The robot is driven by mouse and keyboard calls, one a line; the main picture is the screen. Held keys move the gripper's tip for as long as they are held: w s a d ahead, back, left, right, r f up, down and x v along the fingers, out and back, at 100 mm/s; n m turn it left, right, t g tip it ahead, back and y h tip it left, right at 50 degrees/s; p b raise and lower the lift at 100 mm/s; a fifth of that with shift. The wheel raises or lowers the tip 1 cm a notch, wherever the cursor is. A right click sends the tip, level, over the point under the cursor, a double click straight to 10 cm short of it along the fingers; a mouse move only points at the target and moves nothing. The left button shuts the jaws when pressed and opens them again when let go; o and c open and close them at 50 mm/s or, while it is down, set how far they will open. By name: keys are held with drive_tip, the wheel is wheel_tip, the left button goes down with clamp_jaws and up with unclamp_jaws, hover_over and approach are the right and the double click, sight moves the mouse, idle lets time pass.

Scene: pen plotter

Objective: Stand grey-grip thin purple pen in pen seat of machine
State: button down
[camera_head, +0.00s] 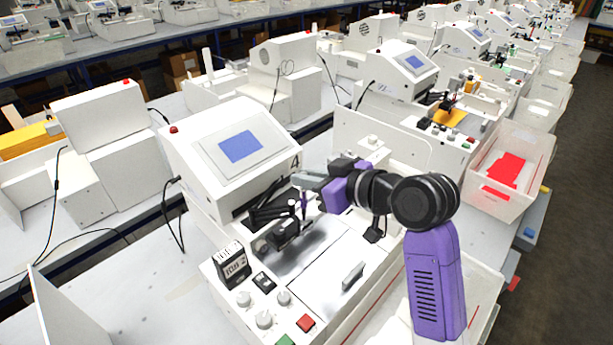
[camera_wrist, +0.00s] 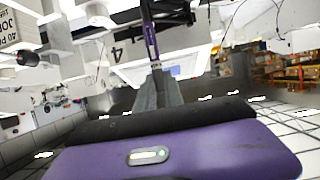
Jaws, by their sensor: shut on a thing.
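The thin purple pen (camera_head: 304,206) is upright or nearly so, just in front of the white plotter machine's screen housing. My gripper (camera_head: 303,180) is shut on its upper part. In the wrist view the purple pen (camera_wrist: 150,38) runs away from the grey fingertips (camera_wrist: 156,72), and its far end is out of frame. The machine's black pen carriage (camera_head: 284,233) is just below and left of the pen. The pen's lower end is close to the carriage. I cannot tell whether it is inside the seat or beside it. The fingers hide the pen's grip.
The machine (camera_head: 180,150) has a blue screen (camera_head: 240,147), with knobs and red and green buttons at its front. A grey handle (camera_head: 353,275) stands on the white plate at right. A clear bin with red sheets (camera_head: 503,170) stands farther right. Similar machines fill the benches behind.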

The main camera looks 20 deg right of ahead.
sight(306, 203)
drive_tip(key=shift+f+b, duration=2.5)
drive_tip(key=shift+f, duration=1.15)
drive_tip(key=c, duration=1.4)
unclamp_jaws()
drive_tip(key=shift+o, duration=0.2)
drive_tip(key=shift+r, duration=0.1)
drive_tip(key=b+v, duration=0.1)
drive_tip(key=v, duration=0.6)
drive_tip(key=shift+s+d, duration=0.15)
drive_tip(key=shift+s, duration=0.2)
drive_tip(key=shift+r, duration=0.1)
